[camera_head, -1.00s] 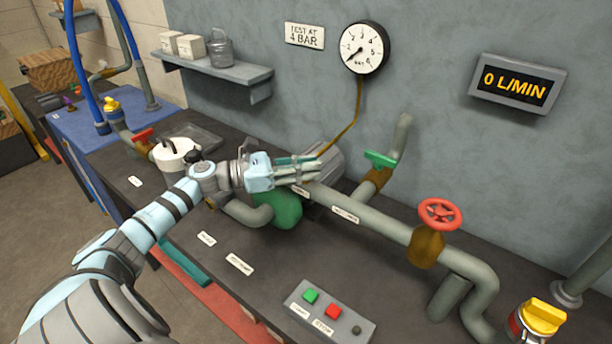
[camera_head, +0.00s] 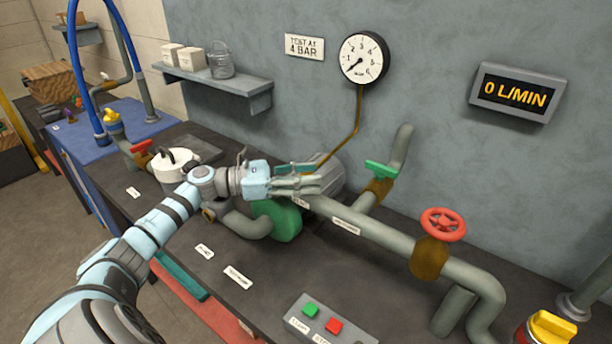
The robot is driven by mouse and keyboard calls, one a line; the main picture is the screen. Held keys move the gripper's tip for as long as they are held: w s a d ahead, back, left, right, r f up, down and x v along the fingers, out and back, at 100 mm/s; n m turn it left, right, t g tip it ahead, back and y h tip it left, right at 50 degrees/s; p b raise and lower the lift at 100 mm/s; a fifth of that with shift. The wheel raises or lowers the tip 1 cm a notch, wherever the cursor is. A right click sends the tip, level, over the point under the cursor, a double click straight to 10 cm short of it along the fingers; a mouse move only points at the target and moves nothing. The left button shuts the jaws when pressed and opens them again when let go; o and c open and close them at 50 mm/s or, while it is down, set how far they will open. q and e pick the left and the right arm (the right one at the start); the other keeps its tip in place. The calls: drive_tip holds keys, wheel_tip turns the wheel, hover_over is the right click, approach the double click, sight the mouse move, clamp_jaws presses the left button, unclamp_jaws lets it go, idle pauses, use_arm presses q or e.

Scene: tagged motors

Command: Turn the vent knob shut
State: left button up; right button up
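My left gripper (camera_head: 308,180) reaches in from the left, over the green pump (camera_head: 280,220) and the near end of the grey pipe (camera_head: 370,235). Its fingers point right and lie close together; whether they grip anything cannot be told. No vent knob can be clearly made out; the gripper hides part of the pipe's left end and the pump top. A small label sits on the pipe just below the fingers, too small to read. My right gripper is not in view.
A red handwheel (camera_head: 443,225) and a green valve handle (camera_head: 382,169) stand on the pipework. A yellow knob (camera_head: 553,328) is at the lower right. A button panel (camera_head: 330,325) lies in front. The gauge (camera_head: 364,57) hangs above; the display (camera_head: 516,93) reads 0 L/MIN.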

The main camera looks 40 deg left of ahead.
use_arm(q)
drive_tip(key=shift+s+a, duration=0.1)
drive_tip(key=v, duration=0.7)
drive_tip(key=shift+a, duration=0.1)
drive_tip(key=shift+s, duration=0.1)
